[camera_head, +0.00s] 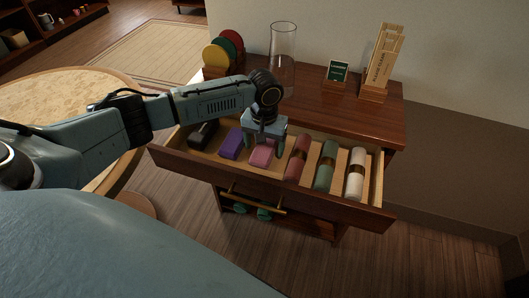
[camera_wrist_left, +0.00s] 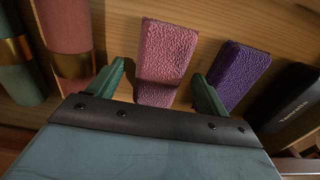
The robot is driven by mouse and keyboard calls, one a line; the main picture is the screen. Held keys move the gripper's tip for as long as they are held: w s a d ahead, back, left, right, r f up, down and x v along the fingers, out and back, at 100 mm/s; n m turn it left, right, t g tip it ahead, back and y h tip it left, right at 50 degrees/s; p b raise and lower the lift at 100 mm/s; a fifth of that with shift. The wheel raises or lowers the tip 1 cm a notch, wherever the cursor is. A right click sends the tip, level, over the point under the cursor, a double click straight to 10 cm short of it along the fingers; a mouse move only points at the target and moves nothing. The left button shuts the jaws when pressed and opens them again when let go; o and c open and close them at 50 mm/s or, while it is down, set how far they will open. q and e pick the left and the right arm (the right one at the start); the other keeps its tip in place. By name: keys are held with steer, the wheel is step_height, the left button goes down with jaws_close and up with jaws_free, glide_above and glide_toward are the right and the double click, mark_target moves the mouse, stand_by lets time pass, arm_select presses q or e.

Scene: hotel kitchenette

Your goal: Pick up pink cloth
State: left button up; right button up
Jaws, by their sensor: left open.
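The pink cloth (camera_head: 262,155) lies folded in the open drawer (camera_head: 270,190), between a purple cloth (camera_head: 232,144) and a rolled dark red cloth (camera_head: 297,158). My left gripper (camera_head: 265,142) is above the pink cloth, pointing down and open. In the left wrist view, the pink cloth (camera_wrist_left: 164,55) lies in the gap between the two green fingers of the left gripper (camera_wrist_left: 160,90). Whether the fingers touch the cloth I cannot tell. My right gripper is not in view.
A rolled green cloth (camera_head: 325,164) and a rolled white cloth (camera_head: 355,173) lie right of the dark red one. A black item (camera_head: 205,134) lies at the drawer's left end. A glass vase (camera_head: 283,50) and a wooden holder (camera_head: 380,65) stand on the cabinet top (camera_head: 330,112).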

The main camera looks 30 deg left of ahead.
mark_target(264, 148)
arm_select(q)
steer(key=c, duration=1.1)
steer(key=shift+o, duration=0.2)
